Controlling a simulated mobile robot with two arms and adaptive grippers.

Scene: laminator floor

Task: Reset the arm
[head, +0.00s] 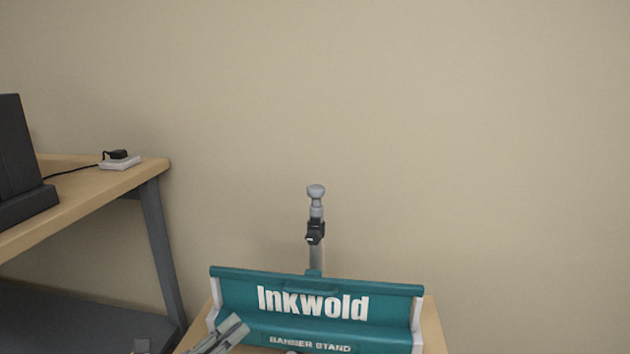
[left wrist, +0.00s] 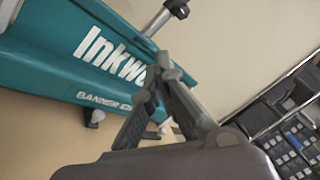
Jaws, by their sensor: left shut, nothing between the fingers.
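My left gripper (head: 228,334) shows at the bottom of the head view, in front of the left part of a teal banner stand. In the left wrist view the fingers of the left gripper (left wrist: 164,75) come together at the tips, with nothing between them. The teal banner stand (head: 236,296) carries white lettering and stands on a wooden surface. It fills the upper left of the left wrist view (left wrist: 50,60). The fingertips overlap its lettering in that view; I cannot tell the gap to it. My right gripper is not in view.
A grey post (head: 316,210) with a black clamp rises behind the stand. A wooden table (head: 60,215) at the left holds a dark device (head: 15,160) and a white box with a black plug (head: 120,162). A plain beige wall (head: 450,120) stands behind.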

